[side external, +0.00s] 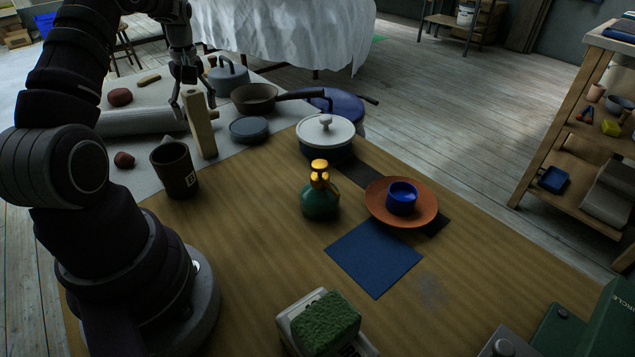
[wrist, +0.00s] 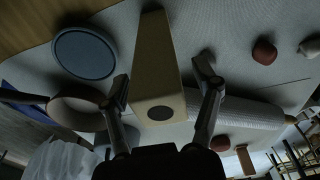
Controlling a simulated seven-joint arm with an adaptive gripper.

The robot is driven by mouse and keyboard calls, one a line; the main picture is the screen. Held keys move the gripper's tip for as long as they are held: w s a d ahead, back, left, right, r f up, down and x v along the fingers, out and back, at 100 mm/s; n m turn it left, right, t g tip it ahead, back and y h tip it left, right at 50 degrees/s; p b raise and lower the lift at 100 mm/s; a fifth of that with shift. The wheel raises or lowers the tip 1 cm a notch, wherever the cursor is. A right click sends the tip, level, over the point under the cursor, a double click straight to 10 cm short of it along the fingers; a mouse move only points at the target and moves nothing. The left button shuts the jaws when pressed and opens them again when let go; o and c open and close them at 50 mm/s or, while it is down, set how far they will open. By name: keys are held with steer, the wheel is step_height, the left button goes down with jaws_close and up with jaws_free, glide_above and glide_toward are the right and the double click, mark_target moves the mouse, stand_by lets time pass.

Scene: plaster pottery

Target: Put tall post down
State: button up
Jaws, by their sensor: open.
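The tall post (side external: 200,124) is a pale wooden block standing upright on the grey mat at the back left of the table. In the wrist view the post (wrist: 154,70) rises between my two fingers, with a dark round mark on its near end. My gripper (side external: 193,102) is at the post's top, with a finger on either side. In the wrist view my gripper (wrist: 162,85) is open, with a visible gap between the post and the right finger. The left finger is close to the post; I cannot tell if it touches.
A dark cup (side external: 174,170) stands in front of the post. A blue-grey disc (side external: 249,130) lies to its right, with a frying pan (side external: 255,97) behind. A roll (side external: 140,121) and reddish lumps (side external: 124,160) lie to the left. A lidded pot (side external: 326,137) stands further right.

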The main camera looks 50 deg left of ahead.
steer(key=r, duration=0.3)
steer(key=d+r, duration=0.1)
steer(key=r, duration=0.6)
steer(key=shift+d+r, duration=0.3)
steer(key=shift+r, duration=0.05)
steer(key=shift+d+r, duration=0.15)
steer(key=shift+r, duration=0.2)
steer(key=w+d+r+m+t, duration=0.2)
steer(key=d+r+m+t, duration=0.15)
steer(key=d+m, duration=0.85)
steer(key=s+d+f+m+t, duration=0.1)
steer(key=s+d+m, duration=0.2)
steer(key=d, duration=0.4)
steer(key=s+d+f+m+t+h, duration=0.1)
steer(key=s+d+f+m, duration=0.1)
steer(key=d, duration=0.6)
steer(key=shift+s+d+f+m+h, duration=0.2)
steer(key=shift+s+m+h, duration=0.1)
steer(key=shift+s+m, duration=0.3)
